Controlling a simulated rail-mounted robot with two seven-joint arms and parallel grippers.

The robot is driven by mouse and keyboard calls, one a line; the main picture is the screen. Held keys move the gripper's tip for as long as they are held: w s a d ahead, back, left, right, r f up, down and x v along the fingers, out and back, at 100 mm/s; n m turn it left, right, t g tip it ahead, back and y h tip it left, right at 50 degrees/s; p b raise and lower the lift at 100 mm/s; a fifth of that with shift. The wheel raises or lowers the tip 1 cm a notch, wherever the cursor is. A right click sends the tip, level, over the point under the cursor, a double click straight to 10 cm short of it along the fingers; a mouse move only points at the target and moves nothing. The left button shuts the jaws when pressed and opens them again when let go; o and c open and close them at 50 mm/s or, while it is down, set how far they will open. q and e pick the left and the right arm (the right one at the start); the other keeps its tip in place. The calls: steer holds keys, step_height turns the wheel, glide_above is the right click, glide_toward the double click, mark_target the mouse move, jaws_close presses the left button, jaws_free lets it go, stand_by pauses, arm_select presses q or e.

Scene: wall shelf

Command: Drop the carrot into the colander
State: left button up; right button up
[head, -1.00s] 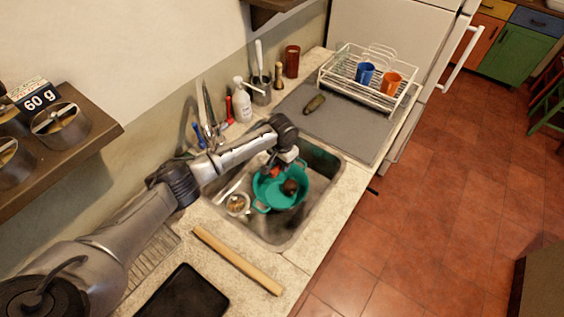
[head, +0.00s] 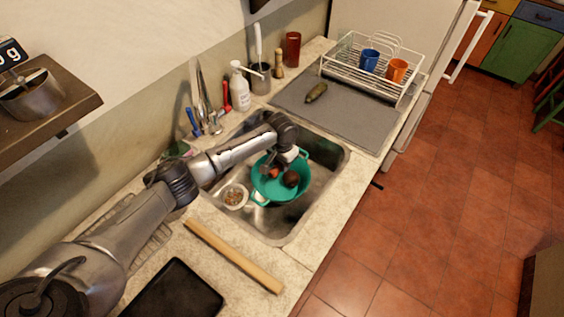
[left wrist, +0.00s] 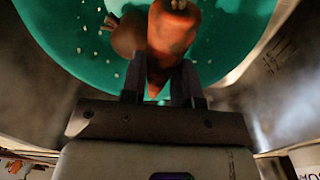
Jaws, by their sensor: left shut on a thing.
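The teal colander (head: 268,195) sits in the sink, and its inside fills the top of the left wrist view (left wrist: 75,30). My left gripper (head: 272,167) is over the colander. In the left wrist view its fingers (left wrist: 160,82) are shut on the orange carrot (left wrist: 174,32), which also shows as a small orange spot in the head view (head: 274,173). A dark brown round vegetable (head: 291,179) is in the colander, beside the carrot in the left wrist view (left wrist: 128,37). I cannot tell whether the carrot touches the colander. My right gripper is not in view.
The faucet (head: 205,105) stands behind. A grey mat (head: 350,118) and dish rack (head: 350,75) are beyond.

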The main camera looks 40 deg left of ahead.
arm_select(q)
steer(key=o, duration=1)
steer(key=shift+r, duration=0.1)
steer(key=shift+r+p, duration=1)
steer(key=shift+r, duration=2.75)
